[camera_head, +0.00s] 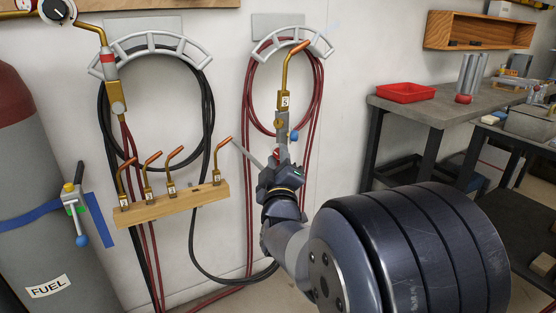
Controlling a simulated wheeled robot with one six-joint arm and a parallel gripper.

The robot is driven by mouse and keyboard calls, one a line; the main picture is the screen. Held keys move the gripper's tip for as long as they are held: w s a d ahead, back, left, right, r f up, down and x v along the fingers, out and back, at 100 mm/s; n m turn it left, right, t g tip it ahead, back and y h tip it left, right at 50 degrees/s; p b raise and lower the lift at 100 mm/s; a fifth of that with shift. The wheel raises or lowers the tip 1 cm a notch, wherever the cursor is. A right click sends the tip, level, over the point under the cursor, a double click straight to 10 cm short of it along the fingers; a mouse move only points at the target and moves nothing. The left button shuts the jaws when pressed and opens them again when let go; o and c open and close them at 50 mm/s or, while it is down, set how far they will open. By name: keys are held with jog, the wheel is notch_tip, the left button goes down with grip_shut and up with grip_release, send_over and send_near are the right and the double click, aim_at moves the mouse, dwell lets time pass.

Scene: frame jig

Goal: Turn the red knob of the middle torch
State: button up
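A torch (285,101) hangs upright below the right-hand wall hoop, with a curved copper tip, a brass body with a small number label, and a blue knob (294,137) on its right. A small red part, apparently its red knob (277,154), shows low on its left. My gripper (279,172) is at the lower end of this torch, close to the red part and overlapping it in view. The torch's lower end is hidden behind my gripper. The fingers are too small and dark to tell open from shut, or whether they touch the knob.
Red hoses (247,105) hang around this torch. To the left are a wooden tip rack (150,212) with several copper tips, another torch (116,98), black hoses and a grey fuel cylinder (30,165). A workbench (440,112) with a red tray (405,92) stands right.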

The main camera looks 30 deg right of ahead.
jog(key=o, duration=0.3)
jog(key=p+v, duration=0.1)
jog(key=v, duration=1)
jog(key=shift+w, duration=0.15)
jog(key=b+x, duration=0.1)
jog(key=x, duration=0.9)
jog(key=shift+w+d+r, duration=0.15)
jog(key=shift+w+d, duration=0.05)
jog(key=shift+w, duration=0.15)
